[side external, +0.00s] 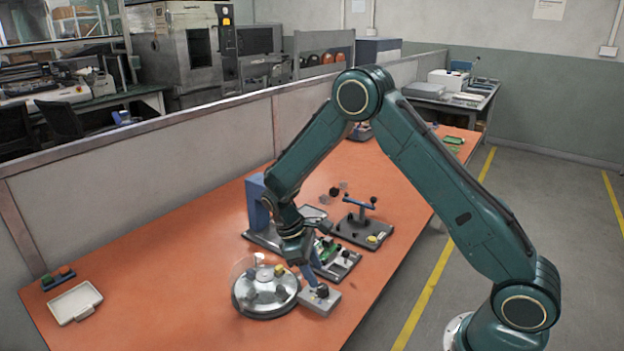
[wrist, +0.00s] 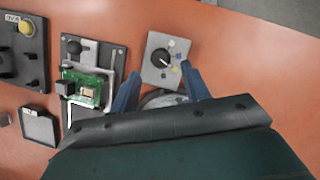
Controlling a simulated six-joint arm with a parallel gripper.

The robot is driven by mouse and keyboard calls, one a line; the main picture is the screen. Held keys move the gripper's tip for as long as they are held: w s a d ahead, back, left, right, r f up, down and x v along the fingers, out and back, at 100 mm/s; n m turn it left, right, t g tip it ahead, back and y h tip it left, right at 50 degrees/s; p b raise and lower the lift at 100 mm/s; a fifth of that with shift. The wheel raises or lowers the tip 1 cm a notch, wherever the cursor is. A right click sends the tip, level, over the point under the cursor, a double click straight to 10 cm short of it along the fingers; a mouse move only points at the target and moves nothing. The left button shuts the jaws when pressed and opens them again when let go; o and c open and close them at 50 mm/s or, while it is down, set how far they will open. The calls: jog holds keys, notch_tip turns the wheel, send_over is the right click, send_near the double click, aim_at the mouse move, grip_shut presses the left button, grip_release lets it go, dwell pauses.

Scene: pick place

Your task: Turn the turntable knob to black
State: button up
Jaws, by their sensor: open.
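The turntable knob (wrist: 160,58) is black and round with a pale pointer mark. It sits on a grey control box (wrist: 154,76) with small coloured marks, including yellow, beside the knob. The pointer's exact setting is too small to tell. In the side external view the knob (side external: 322,291) and its box (side external: 316,305) stand right of the round silver turntable (side external: 262,312), which carries several small blocks. My gripper (wrist: 161,70) is open, its blue fingers spread either side of the box in the wrist view. It hovers near the knob; contact is not visible. My gripper hides most of the turntable in the wrist view.
A fixture with a green circuit board (side external: 328,250) and a lever fixture (side external: 366,232) stand close behind the box. A blue upright block (side external: 258,203) is behind the turntable. A white tray (side external: 75,303) lies far left; the orange table between is clear.

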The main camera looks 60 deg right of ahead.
aim_at(322, 286)
jog(key=shift+x, duration=2.45)
jog(key=c, duration=1)
